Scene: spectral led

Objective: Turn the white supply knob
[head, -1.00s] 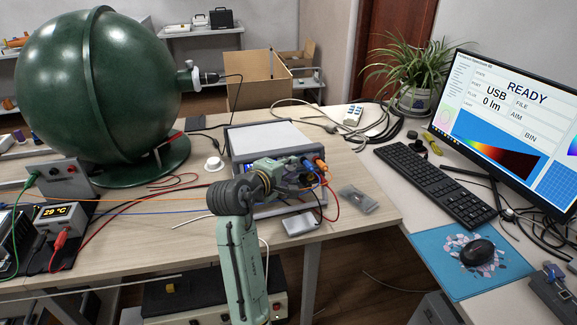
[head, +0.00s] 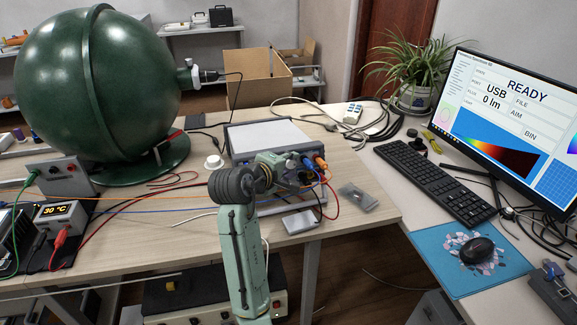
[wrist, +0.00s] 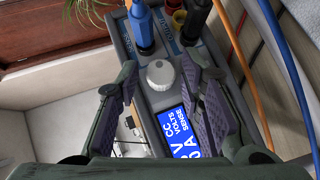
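The white supply knob (wrist: 160,74) is a round ribbed knob on the dark front panel of the power supply (wrist: 147,122). It sits below the blue plug and above the blue lit display in the wrist view. My gripper (wrist: 158,70) is open, with one padded finger on each side of the knob. Gaps show between the pads and the knob. In the head view my gripper (head: 293,174) is at the front of the supply (head: 267,138), and my arm hides much of the panel and the knob.
Blue (wrist: 141,28) and orange plugs with cables stick out of the panel close to my fingers. A small grey box (head: 300,222) lies on the table in front. A green sphere (head: 95,85) stands at the left, and a keyboard (head: 435,182) at the right.

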